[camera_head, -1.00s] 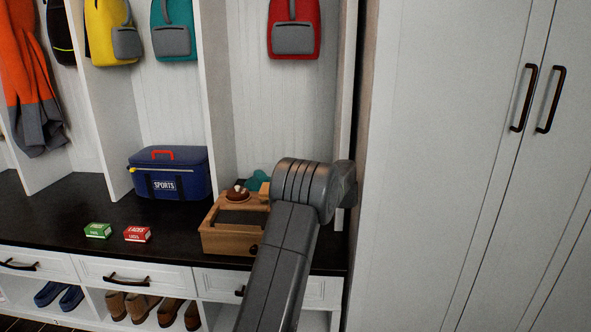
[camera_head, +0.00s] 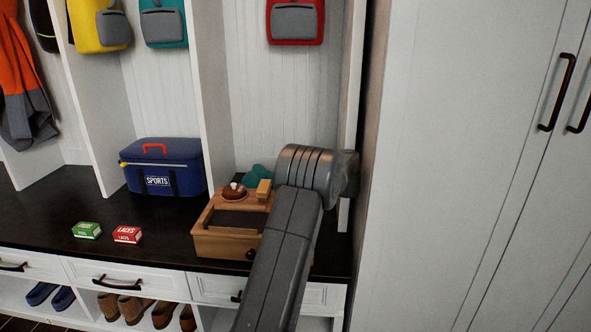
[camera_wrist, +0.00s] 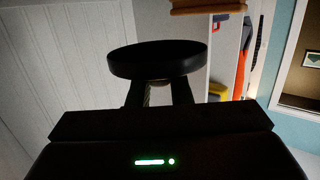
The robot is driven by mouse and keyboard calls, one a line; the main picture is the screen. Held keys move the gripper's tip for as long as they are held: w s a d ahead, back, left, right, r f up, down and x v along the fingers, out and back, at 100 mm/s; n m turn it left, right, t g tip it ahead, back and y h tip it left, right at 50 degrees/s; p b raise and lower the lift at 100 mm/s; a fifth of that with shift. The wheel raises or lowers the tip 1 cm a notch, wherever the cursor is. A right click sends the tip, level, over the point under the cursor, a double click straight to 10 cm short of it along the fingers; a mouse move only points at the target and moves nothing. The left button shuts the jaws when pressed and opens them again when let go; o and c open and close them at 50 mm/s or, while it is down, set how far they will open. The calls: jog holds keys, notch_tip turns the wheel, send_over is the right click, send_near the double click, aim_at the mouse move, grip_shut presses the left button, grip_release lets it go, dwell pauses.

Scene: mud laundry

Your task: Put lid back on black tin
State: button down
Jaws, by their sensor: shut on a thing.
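My gripper (camera_wrist: 158,92) is shut on a round black lid (camera_wrist: 157,62), which shows as a flat disc above the fingers in the wrist view. The lid appears clear of any surface there. In the head view my arm hides the gripper and the lid. I cannot make out the black tin in either current view; part of the bench is hidden behind my arm.
A wooden box (camera_head: 225,247) stands on the dark bench (camera_head: 60,217), left of my arm, with a brown round item and a small block on top. A teal thing (camera_head: 257,174) lies behind it. A blue bag (camera_head: 162,168), green box (camera_head: 87,230) and red box (camera_head: 127,234) stand left.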

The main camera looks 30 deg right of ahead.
notch_tip(320, 180, down, 4)
jog(key=shift+r, duration=0.15)
jog(key=shift+f+b, duration=0.75)
jog(key=shift+b, duration=0.45)
jog(key=shift+s+b, duration=0.1)
jog(key=shift+b, duration=1.5)
dwell(0.5)
jog(key=shift+f+b, duration=0.15)
jog(key=shift+b, duration=1.35)
dwell(0.8)
dwell(0.5)
jog(key=c, duration=0.7)
grip_release()
jog(key=shift+c, duration=0.2)
